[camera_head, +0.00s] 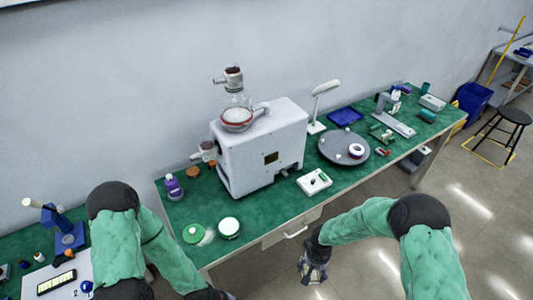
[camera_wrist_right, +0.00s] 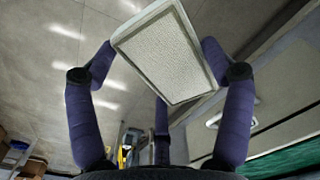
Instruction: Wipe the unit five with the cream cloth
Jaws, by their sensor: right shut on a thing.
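My right gripper (camera_head: 313,268) hangs in front of the table's front edge, over the floor. In the right wrist view its fingers (camera_wrist_right: 158,68) are shut around a pale rectangular pad with a textured face and plain border (camera_wrist_right: 168,52), which looks like the cream cloth. In the head view the cloth cannot be made out. A large white boxy unit (camera_head: 258,150) with a glass flask on top stands on the green table; no number five is readable on it. My left gripper (camera_head: 213,294) is mostly cut off at the bottom edge, so its jaws are hidden.
The green table (camera_head: 345,190) also carries a grey round plate (camera_head: 333,146), a small white box (camera_head: 314,182), a purple-topped bottle (camera_head: 173,186) and two round green and white items (camera_head: 228,227). A drawer handle (camera_head: 295,231) juts from the table front. A stool (camera_head: 513,117) stands far right.

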